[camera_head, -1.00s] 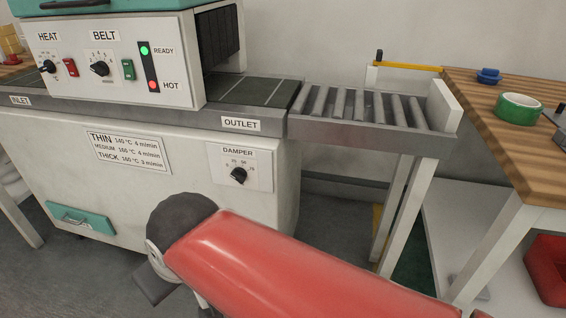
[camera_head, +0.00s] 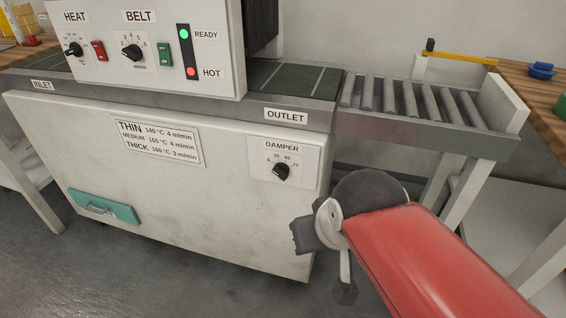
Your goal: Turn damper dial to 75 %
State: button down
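The damper dial (camera_head: 281,172) is a small black knob on a white plate labelled DAMPER, on the machine's front below the OUTLET label. Printed scale numbers sit around its top. The knob's pointer is too small to read surely. My red arm comes in from the lower right and ends in a dark round joint below and right of the dial. Grey parts at its end (camera_head: 320,228) hang apart from the dial, in front of the machine's lower right corner.
The control panel above has a heat knob (camera_head: 73,49), a belt knob (camera_head: 132,52), and lit READY and HOT lamps. The roller table (camera_head: 428,135) stands at right. The floor before the machine is clear.

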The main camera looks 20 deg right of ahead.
aim_at(281, 170)
jog(key=k+j, duration=0.45)
jog(key=k+j+u, duration=0.1)
jog(key=k+j, duration=0.35)
jog(key=i+j, duration=0.05)
jog(key=j, duration=0.05)
